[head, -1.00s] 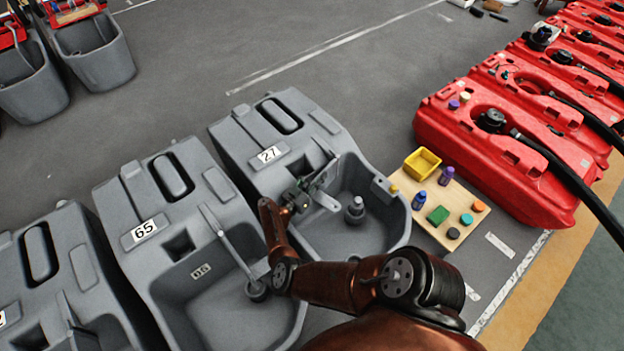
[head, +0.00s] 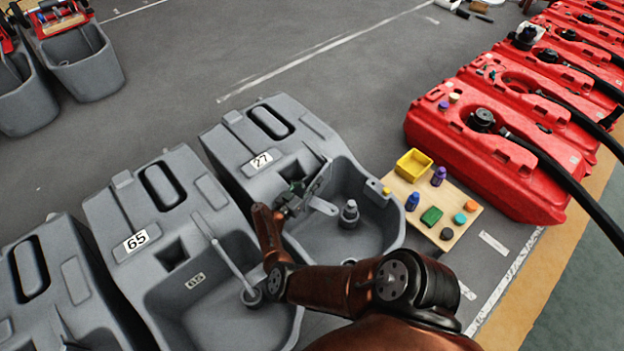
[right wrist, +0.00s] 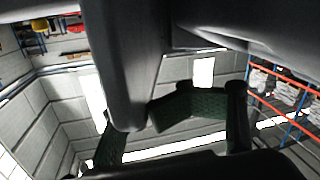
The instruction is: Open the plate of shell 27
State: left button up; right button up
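Shell 27 (head: 232,152) is a grey tank with a "27" label and an open basin at its front. A thin grey plate (head: 320,178) stands tilted up at the basin's back edge. My right gripper (head: 297,192) is right at this plate, on its left side. In the right wrist view, a grey slab (right wrist: 130,80) comes down between the dark green fingers of my right gripper (right wrist: 150,128). It hides part of the left finger; whether they clamp it is unclear. My left gripper is out of view.
Shell 65 (head: 125,210) stands close on the left. A float (head: 349,212) stands in shell 27's basin. A wooden board (head: 455,232) with a yellow bin and several small items lies right of it.

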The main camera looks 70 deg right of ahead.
notch_tip(320, 180, up, 10)
dwell(0.6)
dwell(0.4)
